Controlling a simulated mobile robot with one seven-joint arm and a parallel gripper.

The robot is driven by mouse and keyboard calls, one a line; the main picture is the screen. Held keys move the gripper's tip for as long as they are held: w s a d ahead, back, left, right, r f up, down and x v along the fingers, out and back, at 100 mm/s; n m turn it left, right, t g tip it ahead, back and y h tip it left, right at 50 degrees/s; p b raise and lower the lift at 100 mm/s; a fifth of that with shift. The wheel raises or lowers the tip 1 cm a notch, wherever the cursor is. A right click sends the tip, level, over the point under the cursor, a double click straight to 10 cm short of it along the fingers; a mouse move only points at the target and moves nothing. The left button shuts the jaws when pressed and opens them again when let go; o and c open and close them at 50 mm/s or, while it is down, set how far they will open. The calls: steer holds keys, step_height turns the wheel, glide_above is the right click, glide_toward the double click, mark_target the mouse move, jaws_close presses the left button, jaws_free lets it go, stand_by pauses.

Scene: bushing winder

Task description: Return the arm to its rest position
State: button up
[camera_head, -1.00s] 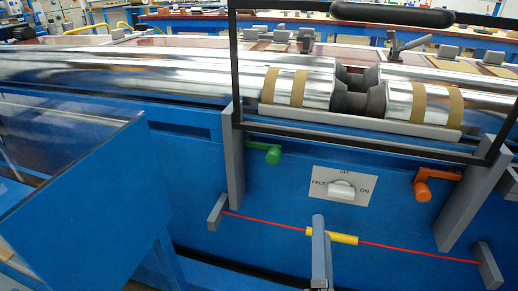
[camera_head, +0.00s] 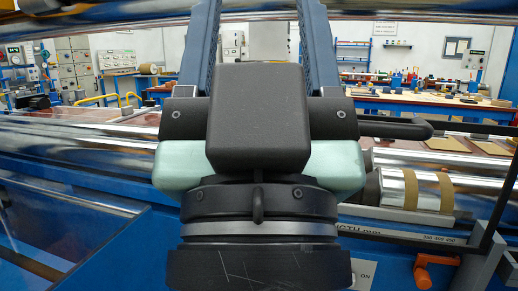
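My gripper (camera_head: 258,30) fills the middle of the head view, close to the camera and pointing up and away. Its two blue fingers stand well apart, with nothing visible between them; their tips run past the top edge. The black palm block and round wrist hide the middle of the winding machine behind. The machine's silver rollers (camera_head: 80,135) show at left, and a roller with brown bands (camera_head: 408,190) shows at right.
An orange handle (camera_head: 433,272) is on the blue machine front at lower right. A black guard bar with a padded handle (camera_head: 395,130) crosses behind my gripper on the right. Workbenches (camera_head: 440,110) stand farther back. A shiny bar crosses the top.

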step_height(320, 180, up, 24)
steer(key=p, duration=2.2)
steer(key=shift+r+p, duration=0.25)
steer(key=shift+p, duration=0.15)
steer(key=shift+f, duration=0.1)
steer(key=shift+c, duration=0.7)
steer(key=shift+d, duration=0.1)
steer(key=shift+c, duration=0.3)
